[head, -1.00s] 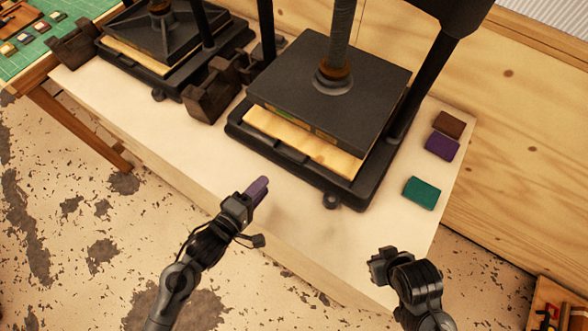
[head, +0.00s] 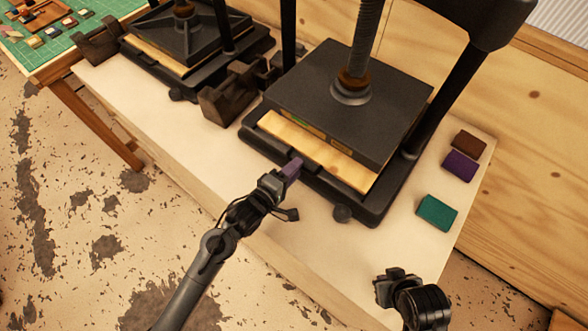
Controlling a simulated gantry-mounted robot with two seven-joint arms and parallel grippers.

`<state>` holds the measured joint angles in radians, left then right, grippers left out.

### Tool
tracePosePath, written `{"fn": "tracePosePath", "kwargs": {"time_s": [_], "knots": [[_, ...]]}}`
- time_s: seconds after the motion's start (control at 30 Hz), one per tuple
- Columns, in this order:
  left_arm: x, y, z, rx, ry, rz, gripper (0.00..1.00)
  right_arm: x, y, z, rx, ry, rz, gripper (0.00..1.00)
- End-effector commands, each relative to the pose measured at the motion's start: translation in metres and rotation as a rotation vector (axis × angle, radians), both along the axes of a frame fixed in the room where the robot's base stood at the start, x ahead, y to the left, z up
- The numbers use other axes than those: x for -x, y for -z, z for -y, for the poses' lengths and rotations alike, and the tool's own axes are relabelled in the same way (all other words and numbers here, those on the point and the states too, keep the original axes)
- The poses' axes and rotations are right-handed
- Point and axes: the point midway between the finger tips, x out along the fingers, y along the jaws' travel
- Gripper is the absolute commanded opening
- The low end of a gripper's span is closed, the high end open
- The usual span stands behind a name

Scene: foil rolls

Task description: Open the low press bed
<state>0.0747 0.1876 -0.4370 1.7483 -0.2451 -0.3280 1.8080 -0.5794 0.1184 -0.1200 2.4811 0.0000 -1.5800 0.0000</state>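The nearer black press (head: 355,97) stands on the pale bench, its thick plate lowered over a wooden board (head: 325,152). The board's front part shows, with a thin coloured strip under the plate; the rest is hidden. A round knob (head: 342,214) sits at the base's front corner. A second black press (head: 180,45) stands to the left, with a similar board and knob.
Brown (head: 470,144), purple (head: 460,165) and teal (head: 437,212) blocks lie on the bench right of the nearer press. A dark bracket-like block (head: 228,95) stands between the presses. A wooden wall is behind. A green mat (head: 70,40) with small items lies far left.

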Motion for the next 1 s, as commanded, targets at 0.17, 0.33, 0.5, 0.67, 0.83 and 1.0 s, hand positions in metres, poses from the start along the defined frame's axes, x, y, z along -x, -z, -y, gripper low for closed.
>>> {"fn": "tracePosePath", "kwargs": {"time_s": [0.17,0.33,0.5,0.67,0.83,1.0], "knots": [[-0.0036,0.0013,0.0029,0.001,0.0,-0.001,0.38,0.0002,0.001,0.0012,0.006,-0.003,-0.001,0.0],[-0.0035,0.0011,0.0029,0.0,0.0,0.0,0.38,0.0003,0.0011,0.0015,0.006,-0.004,-0.001,0.0],[-0.0035,0.0012,0.0028,0.0,0.0,0.0,0.18,0.0003,0.0012,0.0014,0.006,-0.004,-0.001,0.0],[-0.0034,0.0011,0.0027,-0.001,0.0,-0.001,0.0,0.0004,0.0013,0.001,0.004,-0.003,-0.001,0.0],[-0.0033,0.0012,0.0027,-0.001,0.0,-0.001,0.0,0.0004,0.0013,0.0003,0.002,-0.001,-0.002,0.0],[-0.0028,0.0011,0.0029,0.0,0.001,-0.001,0.0,0.0004,0.0005,-0.0005,-0.002,0.001,-0.002,0.0]]}}
